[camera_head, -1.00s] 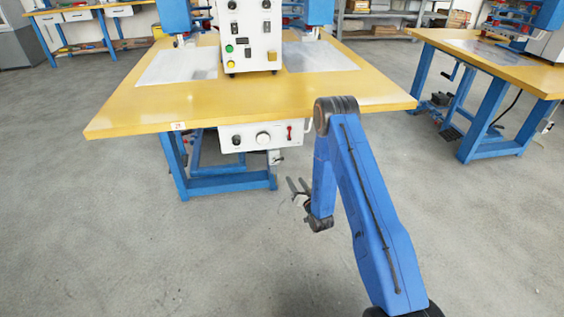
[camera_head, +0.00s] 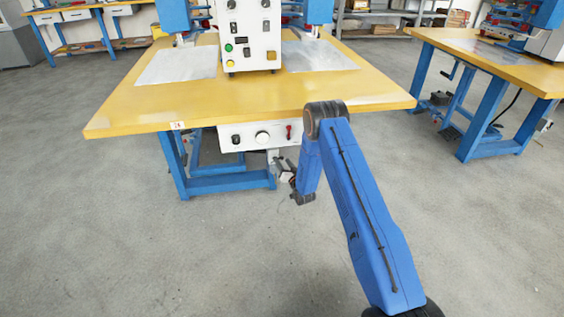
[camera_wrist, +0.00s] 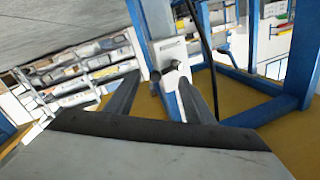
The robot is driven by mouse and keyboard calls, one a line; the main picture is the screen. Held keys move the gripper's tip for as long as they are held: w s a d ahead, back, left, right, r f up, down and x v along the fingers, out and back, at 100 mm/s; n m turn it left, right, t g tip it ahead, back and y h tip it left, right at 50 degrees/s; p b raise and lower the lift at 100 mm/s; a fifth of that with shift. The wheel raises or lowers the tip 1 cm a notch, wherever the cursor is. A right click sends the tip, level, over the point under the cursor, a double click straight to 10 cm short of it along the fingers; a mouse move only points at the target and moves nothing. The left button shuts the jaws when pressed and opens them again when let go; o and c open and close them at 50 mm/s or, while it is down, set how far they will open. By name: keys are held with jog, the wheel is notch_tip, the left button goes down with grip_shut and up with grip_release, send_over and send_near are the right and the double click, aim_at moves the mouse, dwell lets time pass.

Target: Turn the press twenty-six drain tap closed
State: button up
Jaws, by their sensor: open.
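The press table (camera_head: 140,112) has a yellow top, blue legs and a small number tag too small to read surely. In the wrist view, a pale box (camera_wrist: 170,50) hangs beside a blue upright. A small grey tap-like fitting (camera_wrist: 174,66) with a dark end sticks out of it; how its handle is turned is unclear. My gripper (camera_wrist: 160,78) is open, its two dark fingers apart, with the fitting in the gap between the tips. Contact cannot be told. In the head view, my gripper (camera_head: 286,172) is partly hidden by my arm, below the table's front edge.
A white control panel (camera_head: 250,135) with knobs and a red lever hangs under the front edge. A black cable (camera_wrist: 207,45) and blue frame legs (camera_wrist: 305,50) stand close by in the wrist view. Another yellow table (camera_head: 500,70) is at the right; the front floor is clear.

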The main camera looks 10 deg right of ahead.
jog(key=shift+x, duration=0.8)
